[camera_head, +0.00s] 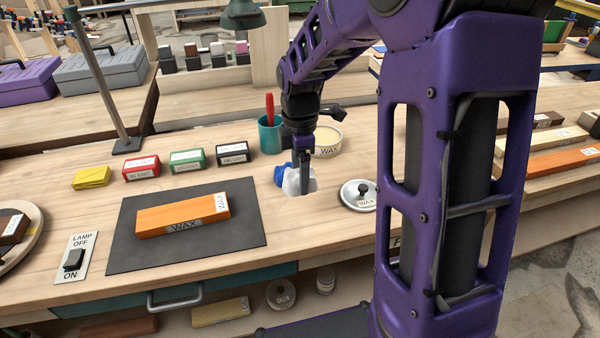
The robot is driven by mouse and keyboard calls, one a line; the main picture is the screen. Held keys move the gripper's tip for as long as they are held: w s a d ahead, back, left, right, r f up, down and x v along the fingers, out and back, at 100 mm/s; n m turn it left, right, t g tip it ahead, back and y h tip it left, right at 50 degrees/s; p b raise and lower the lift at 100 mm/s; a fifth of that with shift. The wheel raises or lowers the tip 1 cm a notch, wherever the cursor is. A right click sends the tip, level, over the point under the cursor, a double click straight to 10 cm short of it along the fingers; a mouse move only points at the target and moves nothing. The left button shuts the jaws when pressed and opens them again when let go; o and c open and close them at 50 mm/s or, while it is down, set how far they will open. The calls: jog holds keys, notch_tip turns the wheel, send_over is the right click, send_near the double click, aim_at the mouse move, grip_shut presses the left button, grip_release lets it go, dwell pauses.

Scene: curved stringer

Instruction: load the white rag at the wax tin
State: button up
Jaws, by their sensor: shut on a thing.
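My gripper (304,178) points down over the bench and is shut on the white rag (293,184), a small crumpled cloth at bench height. Whether the rag touches the bench is unclear. A blue rag (281,174) lies just left of the white one, touching or very close to it. The wax tin (327,144) stands open behind and right of my gripper, with pale wax inside and a WAX label. Its silver lid (358,194), also labelled WAX, lies to the right of the white rag. My arm hides part of the area right of the tin.
An orange block (184,214) labelled WAX lies on a dark mat (135,252). A teal cup (269,136) stands left of the tin. A lamp switch (74,259) is at left.

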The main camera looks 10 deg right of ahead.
jog(key=w+d+r+m+p, duration=0.1)
jog(key=w+d+m+p, duration=0.15)
jog(key=w, duration=0.45)
jog(key=w+d+r+m+p, duration=0.1)
jog(key=w+d+r+m, duration=0.15)
jog(key=w, duration=0.55)
jog(key=m+p, duration=0.4)
send_over(324, 136)
notch_tip(324, 136, down, 2)
jog(key=shift+f+b, duration=0.6)
jog(key=shift+f, duration=2.45)
jog(key=shift+f, duration=0.5)
jog(key=shift+s+f, duration=0.1)
jog(key=shift+r+p, duration=0.75)
jog(key=shift+r, duration=0.45)
notch_tip(324, 136, up, 5)
jog(key=shift+f, duration=0.15)
jog(key=shift+a, duration=0.1)
